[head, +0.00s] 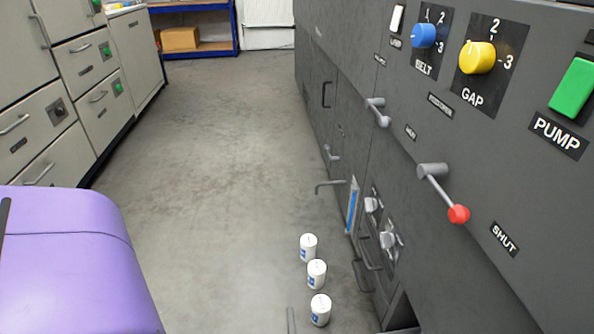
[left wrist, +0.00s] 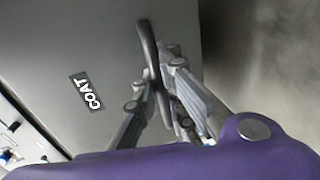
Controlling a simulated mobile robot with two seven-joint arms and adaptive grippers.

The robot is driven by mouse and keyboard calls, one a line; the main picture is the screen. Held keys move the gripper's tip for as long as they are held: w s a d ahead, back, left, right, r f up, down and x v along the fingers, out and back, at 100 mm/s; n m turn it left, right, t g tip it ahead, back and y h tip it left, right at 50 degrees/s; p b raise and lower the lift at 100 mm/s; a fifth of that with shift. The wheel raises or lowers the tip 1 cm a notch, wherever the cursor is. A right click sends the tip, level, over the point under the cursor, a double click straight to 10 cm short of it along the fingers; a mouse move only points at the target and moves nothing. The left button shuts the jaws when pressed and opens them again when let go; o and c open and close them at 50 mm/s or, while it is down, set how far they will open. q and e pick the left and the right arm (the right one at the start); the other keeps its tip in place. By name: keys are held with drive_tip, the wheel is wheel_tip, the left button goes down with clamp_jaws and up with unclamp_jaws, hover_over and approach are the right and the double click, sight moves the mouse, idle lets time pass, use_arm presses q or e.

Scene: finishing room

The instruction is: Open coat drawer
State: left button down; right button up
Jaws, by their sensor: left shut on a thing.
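In the left wrist view, a pale grey drawer front (left wrist: 85,35) carries a black label reading COAT (left wrist: 85,91). A dark bar handle (left wrist: 147,42) stands out from this front. My left gripper (left wrist: 160,73) is shut on the handle, with its fingers at the lower part of the bar. How far the drawer stands out cannot be told from this close view. In the head view the left gripper and the COAT label do not show; my purple arm fills the lower left. My right gripper is in neither view.
Light cabinets (head: 75,60) with drawers line the left. A dark grey machine (head: 460,140) with knobs, levers and a green pump button (head: 573,88) lines the right. Several white cans (head: 317,273) stand on the floor beside it. The floor (head: 220,150) between is clear.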

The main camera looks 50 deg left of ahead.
use_arm(q)
drive_tip(key=c, duration=1.8)
unclamp_jaws()
drive_tip(key=v, duration=1.2)
